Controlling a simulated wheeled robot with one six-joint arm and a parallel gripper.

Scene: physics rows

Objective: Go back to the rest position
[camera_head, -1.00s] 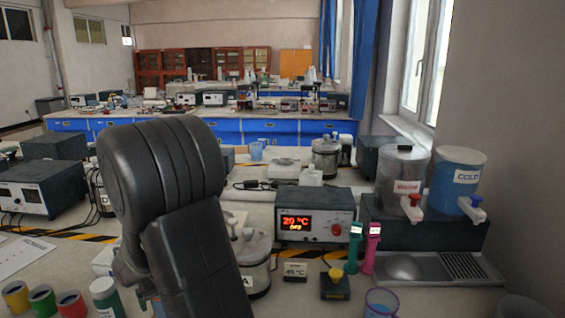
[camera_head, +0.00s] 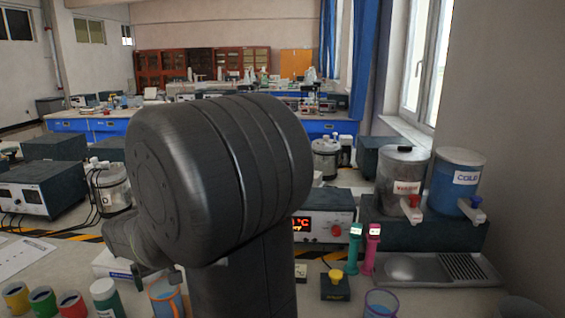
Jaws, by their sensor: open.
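My arm's large dark joint fills the centre-left of the head view and hides much of the bench behind it. My gripper (camera_head: 156,272) shows only in part, low and left of that joint, as small dark fingers pointing down. It is open, with nothing seen between the fingers. It appears above a clear cup with an orange rim and blue contents (camera_head: 166,298); I cannot tell the gap between them.
A heater unit (camera_head: 335,229) is partly hidden behind my arm. Two dispensers (camera_head: 456,183) stand at right above a drain tray (camera_head: 450,266). A purple-rimmed cup (camera_head: 381,303) is at front.

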